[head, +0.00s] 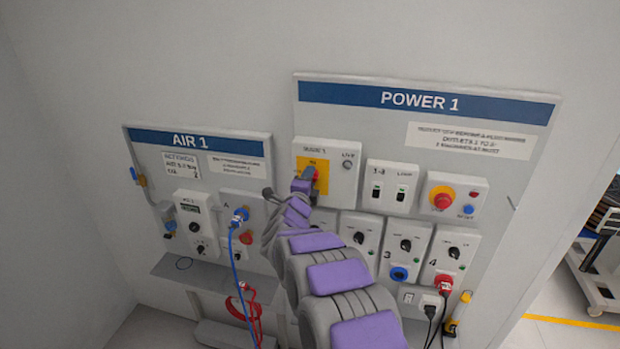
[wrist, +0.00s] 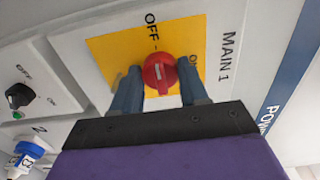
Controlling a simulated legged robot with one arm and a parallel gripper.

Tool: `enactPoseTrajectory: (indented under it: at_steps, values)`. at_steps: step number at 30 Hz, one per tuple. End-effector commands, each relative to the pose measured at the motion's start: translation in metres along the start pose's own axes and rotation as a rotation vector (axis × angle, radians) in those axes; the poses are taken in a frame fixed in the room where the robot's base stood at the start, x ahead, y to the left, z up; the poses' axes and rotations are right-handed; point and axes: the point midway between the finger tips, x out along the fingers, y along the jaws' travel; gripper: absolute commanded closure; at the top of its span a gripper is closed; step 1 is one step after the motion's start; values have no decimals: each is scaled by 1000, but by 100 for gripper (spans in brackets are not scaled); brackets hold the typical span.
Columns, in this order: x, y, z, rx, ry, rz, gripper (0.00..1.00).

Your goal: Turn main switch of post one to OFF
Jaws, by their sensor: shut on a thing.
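The main switch is a red rotary knob (wrist: 160,72) on a yellow plate (wrist: 115,52) labelled MAIN 1. In the wrist view OFF is printed above the knob and ON to its upper right, partly hidden. A short white mark on the knob runs roughly up and down there. My gripper (wrist: 160,84) has one finger on each side of the knob and is shut on it.
Right of the main switch are a two-switch box (head: 388,187) and a red emergency button (head: 442,198). Several numbered outlet boxes (head: 452,252) sit below. The AIR 1 board (head: 255,150) with a blue hose (head: 236,260) is at left. A cart (head: 597,265) stands far right.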

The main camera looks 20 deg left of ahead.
Motion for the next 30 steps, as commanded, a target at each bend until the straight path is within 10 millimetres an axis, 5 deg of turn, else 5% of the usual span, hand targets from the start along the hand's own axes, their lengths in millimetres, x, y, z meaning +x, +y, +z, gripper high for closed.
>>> enactPoseTrajectory:
  at_steps: [15,16,24,30]
  values:
    - [-2,4,4,-23,-7,6,87]
    - [-2,4,4,-23,-7,6,55]
    - [-1,4,2,-21,-5,7,31]
    - [0,6,1,-20,-4,10,31]
